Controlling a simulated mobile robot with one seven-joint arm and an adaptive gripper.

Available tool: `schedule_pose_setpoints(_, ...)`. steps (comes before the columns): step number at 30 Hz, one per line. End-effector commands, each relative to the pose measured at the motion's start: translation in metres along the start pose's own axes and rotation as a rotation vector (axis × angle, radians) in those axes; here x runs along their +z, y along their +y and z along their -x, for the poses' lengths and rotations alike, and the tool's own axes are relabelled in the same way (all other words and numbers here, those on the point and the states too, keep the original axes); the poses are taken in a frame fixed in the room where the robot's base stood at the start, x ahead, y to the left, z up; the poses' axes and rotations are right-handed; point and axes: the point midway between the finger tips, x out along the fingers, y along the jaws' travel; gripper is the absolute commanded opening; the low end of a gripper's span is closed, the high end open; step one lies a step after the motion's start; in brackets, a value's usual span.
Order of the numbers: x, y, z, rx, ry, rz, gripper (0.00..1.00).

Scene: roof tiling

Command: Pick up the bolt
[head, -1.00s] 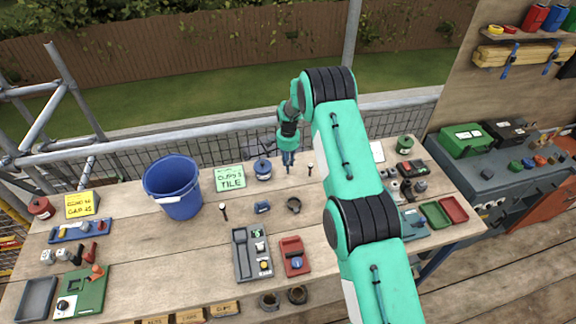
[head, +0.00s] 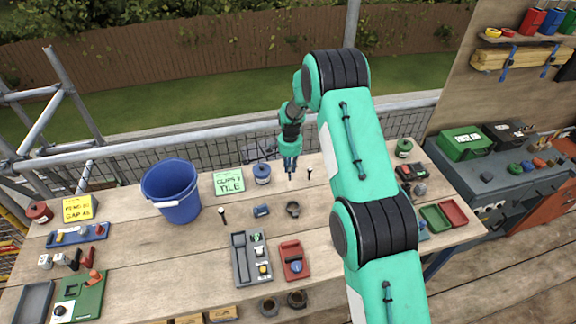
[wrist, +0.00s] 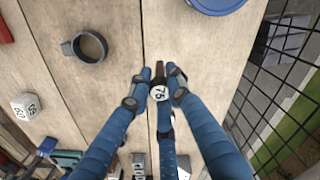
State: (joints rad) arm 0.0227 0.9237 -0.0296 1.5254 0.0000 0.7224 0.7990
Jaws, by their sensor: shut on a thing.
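My gripper (wrist: 158,88) has blue fingers, and in the wrist view they are closed around a small bolt (wrist: 159,92). The bolt shows a round white face marked 75 and a dark, reddish-brown end beyond the fingertips; the fingers hide most of it. In the head view my gripper (head: 291,172) is at the back of the wooden bench, right of the blue lidded jar. The bolt is too small to make out there. I cannot tell whether it still touches the bench.
A dark ring-shaped clamp (wrist: 84,47) lies nearby. A small dark upright piece (head: 309,173) stands right of my gripper, and the blue jar (head: 262,174) stands left. A blue bucket (head: 172,192) is further left. The mesh fence (wrist: 282,70) runs behind the bench.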

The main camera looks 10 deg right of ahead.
Motion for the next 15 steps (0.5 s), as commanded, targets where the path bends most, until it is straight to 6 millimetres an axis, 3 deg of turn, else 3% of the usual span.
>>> schedule_pose_setpoints(15, 0.055, 0.057, 0.008, 0.0, 0.0, 0.0, 0.0)
